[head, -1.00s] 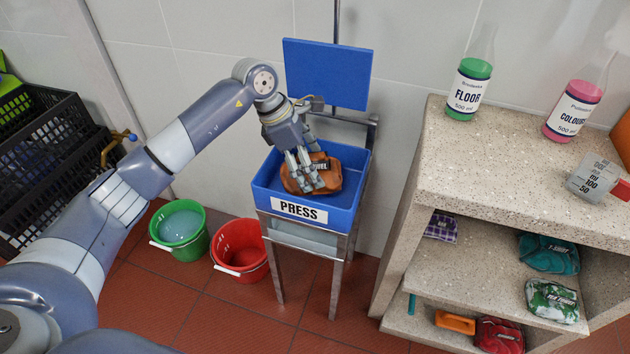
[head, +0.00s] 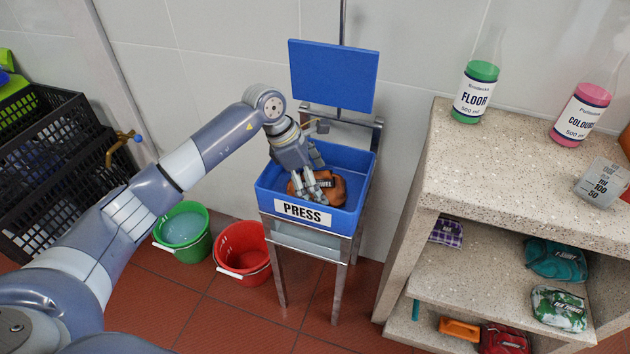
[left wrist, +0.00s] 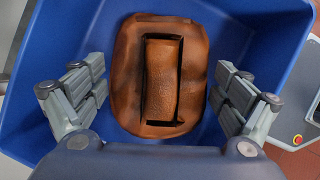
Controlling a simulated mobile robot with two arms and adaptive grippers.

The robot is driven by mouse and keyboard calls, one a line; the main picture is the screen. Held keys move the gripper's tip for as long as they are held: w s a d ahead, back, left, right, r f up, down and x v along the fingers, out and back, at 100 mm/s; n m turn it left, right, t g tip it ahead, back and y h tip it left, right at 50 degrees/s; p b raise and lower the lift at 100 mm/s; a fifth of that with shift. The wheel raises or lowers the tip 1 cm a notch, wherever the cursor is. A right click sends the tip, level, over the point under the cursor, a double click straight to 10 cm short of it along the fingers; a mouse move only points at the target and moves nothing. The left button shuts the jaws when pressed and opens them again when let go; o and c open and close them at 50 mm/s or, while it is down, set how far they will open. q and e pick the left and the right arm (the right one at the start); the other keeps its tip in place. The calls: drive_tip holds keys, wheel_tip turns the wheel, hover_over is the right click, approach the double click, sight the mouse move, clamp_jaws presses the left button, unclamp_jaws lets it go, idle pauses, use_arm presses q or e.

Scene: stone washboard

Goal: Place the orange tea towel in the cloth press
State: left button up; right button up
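My left gripper (head: 316,194) reaches down into the tub over the towel. The gripper looks open. The fingers hide part of the towel in the head view. My right gripper is not in view.
The blue press plate (head: 333,74) hangs above the tub. Green (head: 182,243) and red (head: 243,268) buckets stand on the floor to the left. A stone shelf unit (head: 480,187) with bottles and folded cloths stands right. Black crates (head: 60,165) are far left.

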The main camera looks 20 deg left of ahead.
use_arm(q)
drive_tip(key=shift+r, duration=0.15)
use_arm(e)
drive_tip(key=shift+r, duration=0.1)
use_arm(q)
drive_tip(key=p+v, duration=0.1)
drive_tip(key=v, duration=1.1)
drive_tip(key=shift+p, duration=0.35)
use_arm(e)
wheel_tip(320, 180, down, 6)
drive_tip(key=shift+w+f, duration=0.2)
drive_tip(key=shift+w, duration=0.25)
use_arm(q)
drive_tip(key=shift+d, duration=0.1)
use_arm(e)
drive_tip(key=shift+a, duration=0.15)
